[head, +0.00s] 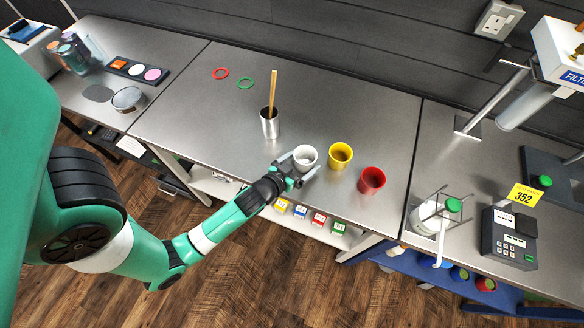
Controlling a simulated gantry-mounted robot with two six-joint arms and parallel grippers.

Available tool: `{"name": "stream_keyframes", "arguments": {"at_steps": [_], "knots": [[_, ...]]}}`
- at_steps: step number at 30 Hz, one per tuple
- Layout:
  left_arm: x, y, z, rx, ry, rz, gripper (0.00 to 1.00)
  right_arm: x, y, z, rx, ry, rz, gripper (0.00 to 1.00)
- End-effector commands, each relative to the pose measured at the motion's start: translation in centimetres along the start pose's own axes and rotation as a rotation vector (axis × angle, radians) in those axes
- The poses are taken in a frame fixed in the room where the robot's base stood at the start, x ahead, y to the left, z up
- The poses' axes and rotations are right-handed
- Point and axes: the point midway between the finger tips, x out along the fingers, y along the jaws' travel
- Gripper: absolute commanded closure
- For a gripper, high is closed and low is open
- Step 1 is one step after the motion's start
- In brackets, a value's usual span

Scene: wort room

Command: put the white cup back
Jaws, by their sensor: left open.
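The white cup (304,157) stands upright on the steel table (330,110), near its front edge. My left gripper (297,166) is at the cup, with its open fingers on either side of it. I cannot tell whether the fingers touch the cup. A yellow cup (340,155) stands just to the right of the white cup, and a red cup (371,180) stands further right. My right gripper is not in view.
A metal beaker (270,124) with a wooden stick stands behind and left of the white cup. Red (220,73) and green (245,83) rings lie at the back. A caged bottle (428,217) and a keypad device (508,238) occupy the right bench. The table's back right is clear.

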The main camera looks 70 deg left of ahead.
Motion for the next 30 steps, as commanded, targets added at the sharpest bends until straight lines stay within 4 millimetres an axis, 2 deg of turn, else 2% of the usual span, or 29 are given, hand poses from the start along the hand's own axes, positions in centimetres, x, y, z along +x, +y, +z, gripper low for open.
{"name": "stream_keyframes", "arguments": {"at_steps": [9,13,18,28,30], "knots": [[-7.6,0.1,0.3,0.003,-0.003,0.003,0.00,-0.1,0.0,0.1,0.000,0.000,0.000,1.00],[-9.7,0.1,0.3,0.003,-0.003,0.003,0.00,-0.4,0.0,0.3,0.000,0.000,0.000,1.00],[-10.8,0.0,0.0,0.000,0.000,0.000,0.00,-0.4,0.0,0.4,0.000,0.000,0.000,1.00],[-10.8,0.0,0.0,0.000,0.000,0.000,0.00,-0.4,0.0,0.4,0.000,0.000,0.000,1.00],[-10.5,0.3,-0.6,-0.003,0.013,0.006,0.00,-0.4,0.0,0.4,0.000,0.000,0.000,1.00]]}}
